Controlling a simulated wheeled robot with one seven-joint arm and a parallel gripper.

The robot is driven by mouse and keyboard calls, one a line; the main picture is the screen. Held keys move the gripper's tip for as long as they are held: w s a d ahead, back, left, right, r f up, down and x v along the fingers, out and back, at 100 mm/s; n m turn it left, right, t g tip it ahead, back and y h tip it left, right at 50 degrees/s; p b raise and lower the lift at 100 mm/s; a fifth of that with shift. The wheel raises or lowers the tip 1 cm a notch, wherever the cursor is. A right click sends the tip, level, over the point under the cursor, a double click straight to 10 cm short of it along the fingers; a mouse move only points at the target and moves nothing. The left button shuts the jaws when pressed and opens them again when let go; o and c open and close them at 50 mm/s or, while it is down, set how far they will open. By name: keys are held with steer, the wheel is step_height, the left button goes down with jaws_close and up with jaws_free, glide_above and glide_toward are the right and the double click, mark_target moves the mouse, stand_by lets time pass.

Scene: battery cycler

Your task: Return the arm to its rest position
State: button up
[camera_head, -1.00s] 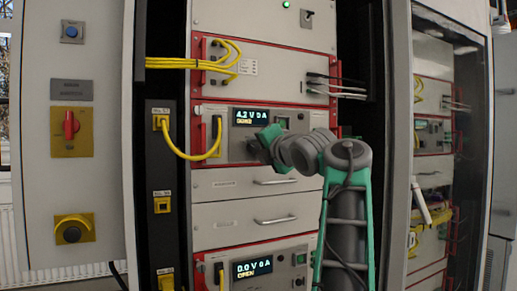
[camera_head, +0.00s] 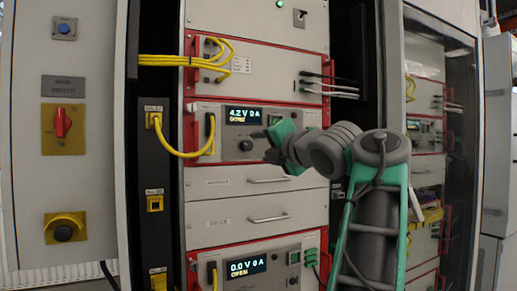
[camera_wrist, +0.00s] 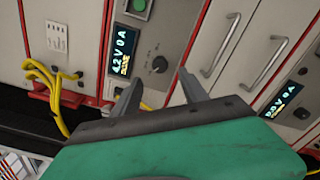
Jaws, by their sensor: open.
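My gripper (camera_head: 262,146) is in front of the upper cycler unit (camera_head: 285,143), whose display (camera_head: 243,115) reads 4.2 V 0 A with a yellow line of text below. In the wrist view my gripper (camera_wrist: 157,88) has its two grey fingers spread apart with nothing between them. The unit's black knob (camera_wrist: 159,65) shows just beyond the fingers there, apart from them. My arm reaches up from the lower right in the head view, bent at the elbow. The gripper's far side is partly hidden by my wrist.
A yellow cable (camera_head: 178,151) loops from the black strip to the upper unit. Drawers with handles (camera_head: 269,218) and a lower unit, display (camera_head: 245,267) reading 0.0 V 0 A OPEN, lie below. A panel with a red switch (camera_head: 62,124) stands left. A glass-fronted cabinet (camera_head: 462,150) stands right.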

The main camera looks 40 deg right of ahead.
stand_by(0.3)
steer(key=w+a+f+m+g+y+p, duration=0.25)
steer(key=w+a+f+m+p, duration=0.35)
steer(key=w+a+m+p, duration=0.3)
steer(key=a+f+m+g+y+p, duration=0.2)
steer(key=a+f+m+g+p, duration=0.3)
steer(key=a+f, duration=0.55)
steer(key=s+a+f+m+g+p, duration=0.3)
steer(key=s+a+f+p, duration=0.1)
steer(key=s+a+f, duration=0.3)
steer(key=s+a+f+m+g+p, duration=0.3)
steer(key=s+a+f, duration=0.4)
steer(key=s+f, duration=0.5)
steer(key=shift+a+f+m+g+p, duration=0.2)
steer(key=shift+f+m+g+p, duration=0.15)
steer(key=shift+m+p, duration=0.1)
steer(key=shift+r+y, duration=0.1)
steer(key=shift+y, duration=0.15)
steer(key=shift+c, duration=0.5)
